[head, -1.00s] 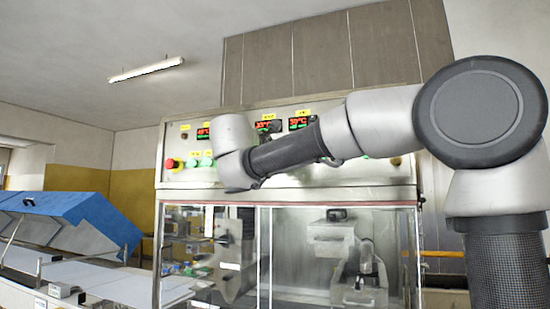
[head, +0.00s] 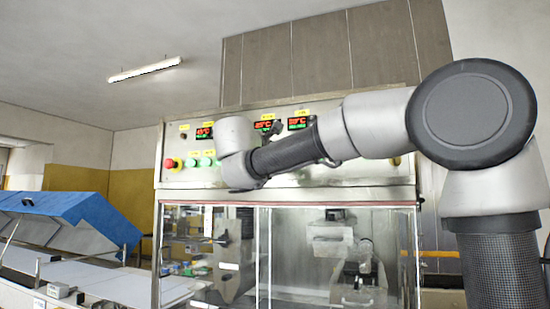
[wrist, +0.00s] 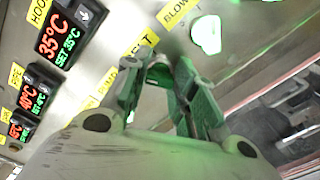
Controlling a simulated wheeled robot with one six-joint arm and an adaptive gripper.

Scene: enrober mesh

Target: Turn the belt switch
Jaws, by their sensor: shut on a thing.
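In the wrist view my gripper (wrist: 160,85) is at the front of the control panel, its fingers closed around a small switch knob (wrist: 159,72). The knob is mostly hidden between the fingers, so its angle cannot be read. A yellow label (wrist: 141,42) beside it is partly covered. In the head view my arm reaches across the panel (head: 345,172), and my own wrist hides the fingers and the switch.
Red-and-green temperature displays (wrist: 64,33) line one side of the switch. A red button (head: 170,163) is at the panel's left. Below is a glazed cabinet (head: 290,255); a blue hood (head: 75,215) stands left.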

